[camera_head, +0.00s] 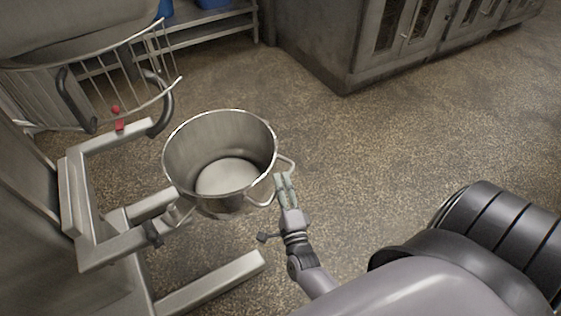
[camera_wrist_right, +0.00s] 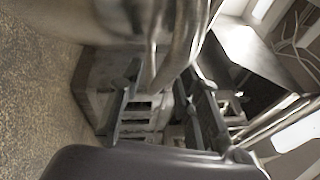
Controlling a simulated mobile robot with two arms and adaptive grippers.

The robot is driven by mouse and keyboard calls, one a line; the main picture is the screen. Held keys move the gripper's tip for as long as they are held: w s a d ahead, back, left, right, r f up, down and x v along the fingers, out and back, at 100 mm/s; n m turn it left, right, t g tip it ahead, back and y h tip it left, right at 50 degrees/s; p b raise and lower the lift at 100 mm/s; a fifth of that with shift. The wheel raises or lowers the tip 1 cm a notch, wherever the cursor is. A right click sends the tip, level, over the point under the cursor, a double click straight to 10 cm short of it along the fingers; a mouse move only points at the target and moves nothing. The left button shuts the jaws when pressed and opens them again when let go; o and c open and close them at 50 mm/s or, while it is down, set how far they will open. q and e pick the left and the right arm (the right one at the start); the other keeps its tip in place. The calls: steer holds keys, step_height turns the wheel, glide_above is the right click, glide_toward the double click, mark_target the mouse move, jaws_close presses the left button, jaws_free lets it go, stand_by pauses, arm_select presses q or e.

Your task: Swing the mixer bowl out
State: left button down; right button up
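The round steel mixer bowl (camera_head: 220,165) stands upright on the mixer's fork-like bowl arm (camera_head: 125,245), out to the right of the machine, with white contents at its bottom. A bent-rod handle (camera_head: 286,161) sticks out from its right side. My right gripper (camera_head: 284,177) is at this handle, with its two fingers apart. In the right wrist view the metal handle (camera_wrist_right: 178,50) comes down to the gap between the fingers (camera_wrist_right: 165,105). I cannot tell whether the fingers touch it. My left gripper is not in view.
The mixer's wire guard (camera_head: 100,85) and dark handles are at the upper left. A mixer foot (camera_head: 212,284) runs along the floor below the bowl. A steel cabinet (camera_head: 340,50) and a shelf rack (camera_head: 210,32) stand at the back. The floor right of the bowl is clear.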

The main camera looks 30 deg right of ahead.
steer(key=v, duration=1.1)
steer(key=shift+s, duration=0.3)
steer(key=shift+a, duration=0.1)
